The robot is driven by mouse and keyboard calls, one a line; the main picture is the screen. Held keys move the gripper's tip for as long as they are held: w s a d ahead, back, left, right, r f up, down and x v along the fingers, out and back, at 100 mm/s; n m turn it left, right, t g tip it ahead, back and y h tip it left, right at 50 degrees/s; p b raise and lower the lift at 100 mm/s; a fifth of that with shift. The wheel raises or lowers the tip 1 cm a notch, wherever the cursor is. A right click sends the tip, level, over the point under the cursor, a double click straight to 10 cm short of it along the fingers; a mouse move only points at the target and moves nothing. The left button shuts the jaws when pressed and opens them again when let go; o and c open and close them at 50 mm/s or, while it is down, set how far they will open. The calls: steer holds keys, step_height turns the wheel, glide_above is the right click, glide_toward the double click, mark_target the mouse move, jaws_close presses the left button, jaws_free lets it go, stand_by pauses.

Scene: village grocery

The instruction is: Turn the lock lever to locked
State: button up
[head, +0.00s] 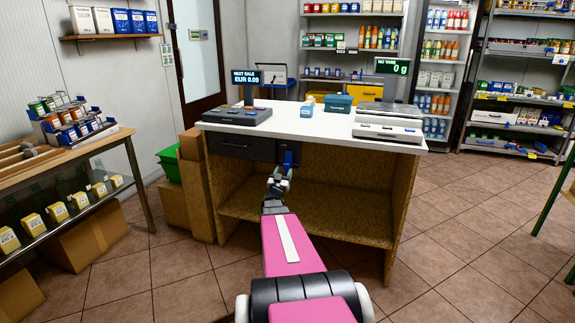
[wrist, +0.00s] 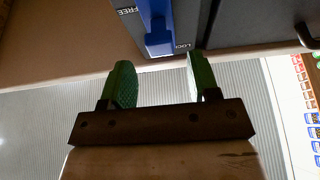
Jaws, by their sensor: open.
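A blue lock lever (wrist: 158,28) sits on a dark grey plate in the wrist view, with the word FREE on its left and LOCK near its lower right. It runs roughly up and down the picture, between the two words; I cannot tell its exact setting. In the head view the blue lever (head: 288,158) is small on the counter's dark front panel. My gripper (wrist: 159,62) is open, its two green fingers pointing at the lever with nothing between them. It also shows in the head view (head: 279,174), just in front of and below the lever.
The white counter top (head: 300,125) overhangs the panel. A dark drawer (head: 240,147) is to the left of the lock. An open shelf space (head: 320,205) lies below. Cardboard boxes (head: 195,185) stand at the counter's left.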

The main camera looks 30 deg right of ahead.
mark_target(286, 167)
steer(key=x, duration=0.6)
steer(key=shift+w+d, duration=0.15)
steer(key=shift+w, duration=0.1)
jaws_close()
